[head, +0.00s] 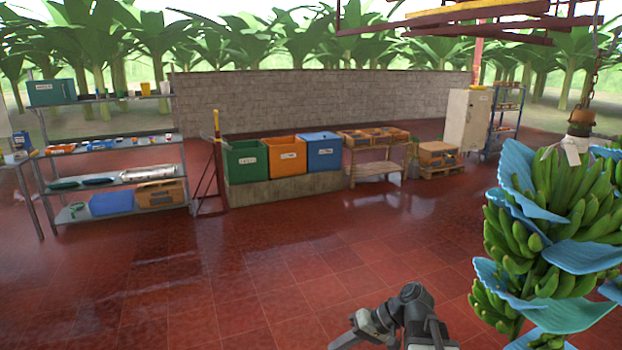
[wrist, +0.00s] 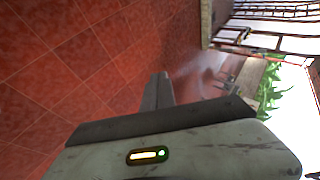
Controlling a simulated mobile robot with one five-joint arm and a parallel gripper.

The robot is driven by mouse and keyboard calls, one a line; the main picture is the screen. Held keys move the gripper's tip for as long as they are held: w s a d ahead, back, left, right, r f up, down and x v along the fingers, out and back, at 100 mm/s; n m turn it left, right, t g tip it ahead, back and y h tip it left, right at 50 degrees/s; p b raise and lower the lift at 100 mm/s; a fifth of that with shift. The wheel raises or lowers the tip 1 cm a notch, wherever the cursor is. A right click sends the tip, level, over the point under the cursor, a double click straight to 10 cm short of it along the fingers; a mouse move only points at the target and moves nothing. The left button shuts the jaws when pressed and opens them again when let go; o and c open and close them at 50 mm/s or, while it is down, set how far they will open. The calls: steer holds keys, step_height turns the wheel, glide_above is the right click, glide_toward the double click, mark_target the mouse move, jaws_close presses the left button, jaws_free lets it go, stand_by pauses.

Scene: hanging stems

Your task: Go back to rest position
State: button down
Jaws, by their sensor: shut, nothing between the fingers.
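My gripper (wrist: 159,82) shows in the wrist view as dark fingers beyond the grey wrist housing. The fingers are shut together with nothing between them, and red floor lies behind them. In the head view my grey and black arm rises at the bottom edge, right of centre. A hanging stem of green bananas (head: 545,205) with blue sheets between its hands is at the right of the head view. My arm is to the left of the stem and apart from it in the picture.
A metal shelf rack (head: 112,143) stands at the left. Green (head: 245,161), orange (head: 287,156) and blue (head: 321,152) bins stand on a low block by the wall. A wooden table (head: 377,161) and a white cabinet (head: 466,120) are farther right. The red tiled floor (head: 230,270) between is clear.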

steer(key=s+a+f+g+h, duration=0.1)
steer(key=s+a+f+h, duration=0.15)
steer(key=f+h, duration=0.2)
steer(key=s+d+f+m+h, duration=0.1)
steer(key=d+h, duration=0.4)
steer(key=d, duration=0.6)
step_height(320, 180, down, 2)
steer(key=shift+d+f+m, duration=0.1)
steer(key=shift+d+m, duration=0.05)
steer(key=shift+m, duration=0.45)
steer(key=shift+s+d, duration=0.1)
